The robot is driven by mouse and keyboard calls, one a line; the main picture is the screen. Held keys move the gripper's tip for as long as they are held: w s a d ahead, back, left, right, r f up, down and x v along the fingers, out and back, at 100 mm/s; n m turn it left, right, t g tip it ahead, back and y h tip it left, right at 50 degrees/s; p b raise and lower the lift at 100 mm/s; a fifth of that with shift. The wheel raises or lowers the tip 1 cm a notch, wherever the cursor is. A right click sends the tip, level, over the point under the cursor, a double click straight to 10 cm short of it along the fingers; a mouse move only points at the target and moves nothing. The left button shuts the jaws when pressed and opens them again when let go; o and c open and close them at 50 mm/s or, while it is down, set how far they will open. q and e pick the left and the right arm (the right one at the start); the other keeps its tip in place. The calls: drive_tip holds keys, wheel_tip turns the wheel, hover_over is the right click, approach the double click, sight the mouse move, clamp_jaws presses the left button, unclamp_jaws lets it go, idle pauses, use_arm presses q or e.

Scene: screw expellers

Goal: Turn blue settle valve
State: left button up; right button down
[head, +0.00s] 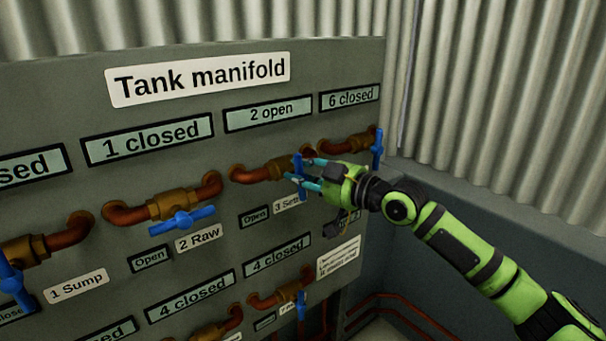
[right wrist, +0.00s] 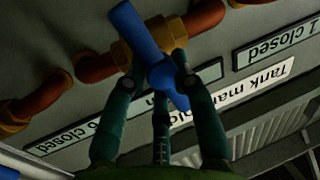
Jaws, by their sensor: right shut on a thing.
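The blue handle of the settle valve (head: 298,168) stands roughly upright on its brass valve and copper pipe, above a partly hidden label reading "3 Sett" (head: 287,203). My right gripper (head: 307,172) is shut on this handle, coming from the right. In the right wrist view the blue handle (right wrist: 137,32) runs diagonally between the teal fingers of the gripper (right wrist: 165,80), with its upper end sticking out past them. My left gripper is not in view.
The grey panel titled "Tank manifold" (head: 199,80) carries other blue-handled valves: 2 Raw (head: 182,220) on the left, one close to my gripper on the right (head: 377,149), and more below. Displays read "1 closed" (head: 148,138), "2 open" (head: 268,112) and "6 closed" (head: 349,98). A corrugated wall (head: 490,90) stands at right.

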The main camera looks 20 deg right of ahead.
drive_tip(key=shift+s+a+r+n, duration=0.1)
drive_tip(key=shift+a+r+n, duration=0.05)
drive_tip(key=shift+r+n, duration=0.6)
drive_tip(key=n+h+p, duration=0.1)
drive_tip(key=n+p, duration=0.1)
drive_tip(key=n, duration=0.1)
drive_tip(key=shift+a, duration=0.2)
drive_tip(key=n+p, duration=0.1)
drive_tip(key=n+h+p, duration=0.1)
drive_tip(key=shift+s+a+f+n, duration=0.1)
drive_tip(key=shift+a+f+n, duration=0.1)
drive_tip(key=shift+n, duration=0.15)
drive_tip(key=shift+a+f+n+h+p, duration=0.1)
drive_tip(key=shift+f+n+h+p, duration=0.05)
drive_tip(key=shift+n+h+p, duration=0.2)
drive_tip(key=shift+f+n, duration=0.2)
drive_tip(key=shift+n, duration=0.15)
drive_tip(key=shift+a+g, duration=0.1)
drive_tip(key=shift+g, duration=0.2)
drive_tip(key=c, duration=1.2)
unclamp_jaws()
drive_tip(key=shift+o, duration=0.9)
drive_tip(key=shift+s, duration=0.1)
drive_tip(key=shift+a, duration=0.15)
